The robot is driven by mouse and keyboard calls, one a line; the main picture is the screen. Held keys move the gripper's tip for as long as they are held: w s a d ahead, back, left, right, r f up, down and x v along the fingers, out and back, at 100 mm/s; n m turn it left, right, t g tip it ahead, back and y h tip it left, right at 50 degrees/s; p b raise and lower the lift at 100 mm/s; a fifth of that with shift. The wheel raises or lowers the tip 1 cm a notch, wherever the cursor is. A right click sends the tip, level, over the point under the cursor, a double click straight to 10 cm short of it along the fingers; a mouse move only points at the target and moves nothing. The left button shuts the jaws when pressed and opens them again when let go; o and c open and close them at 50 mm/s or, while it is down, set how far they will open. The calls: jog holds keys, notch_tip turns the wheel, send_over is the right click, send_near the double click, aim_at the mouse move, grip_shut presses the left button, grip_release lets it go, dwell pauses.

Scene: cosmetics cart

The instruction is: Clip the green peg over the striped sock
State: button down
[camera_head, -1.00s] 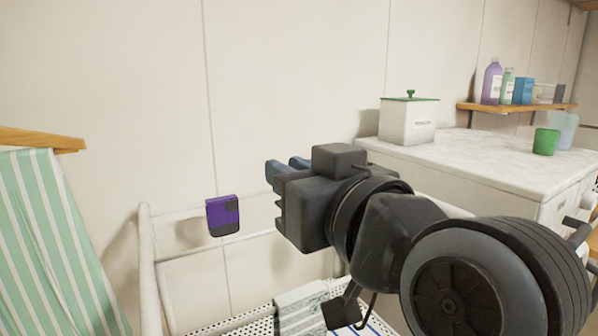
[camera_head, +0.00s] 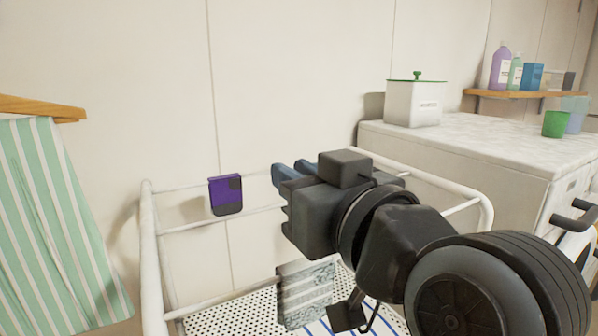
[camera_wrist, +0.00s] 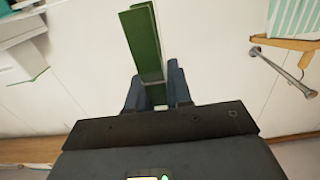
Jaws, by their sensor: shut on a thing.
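My gripper (camera_head: 285,178) is raised above the white drying rack in the head view, its fingers pointing left. In the wrist view my gripper (camera_wrist: 155,92) is shut on the long green peg (camera_wrist: 143,42), which sticks out beyond the fingertips. The peg cannot be made out in the head view. A grey and white striped cloth (camera_head: 306,292), perhaps the striped sock, hangs in the rack below my gripper, clear of it. My arm hides part of the area to its right.
A purple box-like thing (camera_head: 226,195) hangs at the rack's rail (camera_head: 195,227), left of my gripper. A green striped garment (camera_head: 55,220) hangs on a wooden hanger (camera_head: 40,108) at far left. A white counter (camera_head: 470,143) bears a lidded white box (camera_head: 413,103).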

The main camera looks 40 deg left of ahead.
jog(key=shift+f+b, duration=2.05)
jog(key=shift+f, duration=1.05)
jog(key=c, duration=0.9)
grip_release()
jog(key=shift+c, duration=0.2)
jog(key=b+v, duration=0.1)
jog(key=v, duration=0.7)
jog(key=w+d+f+m+t+h, duration=0.2)
jog(key=d+f+m+t+h, duration=0.4)
jog(key=d+f, duration=0.75)
jog(key=s+d+f+m+t+h, duration=0.25)
jog(key=s+d+f+m, duration=0.25)
jog(key=d+f, duration=0.55)
jog(key=s+d+f+m+h, duration=0.1)
jog(key=s+d+h, duration=0.3)
jog(key=s, duration=0.7)
jog(key=s+d+f+m+h, duration=0.1)
jog(key=s+d+h, duration=0.3)
jog(key=s+d, duration=0.5)
jog(key=s+f, duration=0.1)
jog(key=s, duration=0.2)
jog(key=shift+m, duration=0.3)
